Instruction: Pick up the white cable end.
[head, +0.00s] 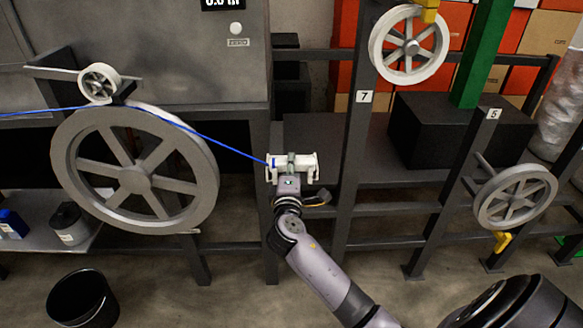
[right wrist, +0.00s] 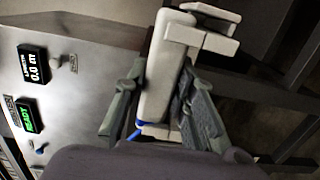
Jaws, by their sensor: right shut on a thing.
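The white cable end (head: 305,161) is a white block-like piece at the middle of the head view. The blue cable (head: 215,139) runs into its left side. My right gripper (head: 291,165) is shut on the white cable end, reaching up to it from below. In the right wrist view the white cable end (right wrist: 160,85) stands between the two grey fingers of my right gripper (right wrist: 160,105). A bit of blue cable (right wrist: 137,133) shows at its lower left. My left gripper is in neither view.
The cable passes a small pulley (head: 99,83) and a large grey wheel (head: 134,179) at left. A grey cabinet (head: 150,45) stands behind. Posts numbered 7 (head: 357,130) and 5 (head: 484,140) and more reels are at right. A black bucket (head: 82,299) sits on the floor.

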